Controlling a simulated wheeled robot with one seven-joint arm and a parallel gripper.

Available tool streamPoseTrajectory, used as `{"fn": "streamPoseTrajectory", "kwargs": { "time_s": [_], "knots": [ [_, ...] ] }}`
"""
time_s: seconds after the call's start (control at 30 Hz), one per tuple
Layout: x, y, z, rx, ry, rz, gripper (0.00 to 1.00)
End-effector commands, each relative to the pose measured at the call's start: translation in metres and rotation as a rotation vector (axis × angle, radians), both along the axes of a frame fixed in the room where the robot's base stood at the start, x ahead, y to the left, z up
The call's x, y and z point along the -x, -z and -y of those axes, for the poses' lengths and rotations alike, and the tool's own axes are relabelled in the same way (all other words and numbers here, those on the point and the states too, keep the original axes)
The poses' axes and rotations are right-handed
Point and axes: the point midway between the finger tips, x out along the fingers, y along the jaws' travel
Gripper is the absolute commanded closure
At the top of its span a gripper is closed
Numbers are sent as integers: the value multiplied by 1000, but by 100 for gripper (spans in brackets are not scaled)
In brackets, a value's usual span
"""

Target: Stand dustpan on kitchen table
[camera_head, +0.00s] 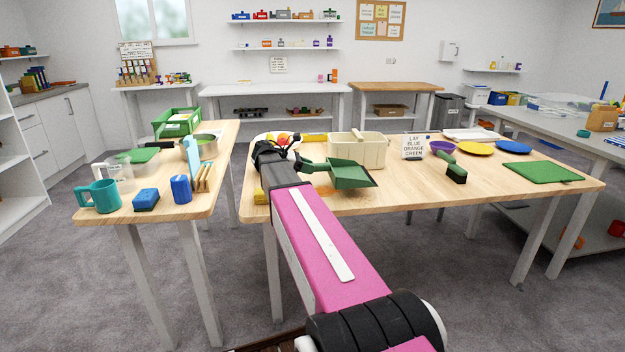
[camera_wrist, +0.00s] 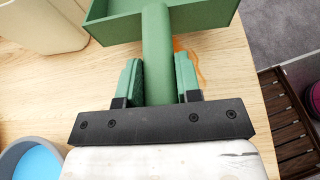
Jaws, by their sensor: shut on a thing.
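The green dustpan (camera_head: 350,174) is over the front left part of the wooden kitchen table (camera_head: 400,200). In the wrist view the dustpan's handle (camera_wrist: 158,60) runs between the two fingers of my gripper (camera_wrist: 158,82), and its pan (camera_wrist: 115,27) lies beyond them. My gripper is shut on the handle. I cannot tell whether the dustpan touches the tabletop.
A cream bin (camera_head: 372,150) stands just behind the dustpan. A sign (camera_head: 416,147), a green brush (camera_head: 453,170), plates (camera_head: 475,148) and a green mat (camera_head: 542,172) are to the right. A yellow block (camera_head: 260,197) is at the left front edge. Bare wood lies right of the dustpan.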

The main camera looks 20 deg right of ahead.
Motion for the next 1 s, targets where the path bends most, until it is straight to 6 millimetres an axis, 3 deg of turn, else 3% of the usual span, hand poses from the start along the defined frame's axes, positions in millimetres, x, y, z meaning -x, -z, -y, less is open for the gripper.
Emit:
{"fn": "streamPoseTrajectory", "kwargs": {
  "time_s": [0.2, 0.6, 0.97, 1.0],
  "knots": [
    [0, 10, 15, 1, 0, -1, 93],
    [-1, 48, 15, 1, 0, 0, 93],
    [0, 51, 14, 1, 0, 0, 93],
    [-1, 52, 14, 0, 0, 0, 62]
  ]
}}
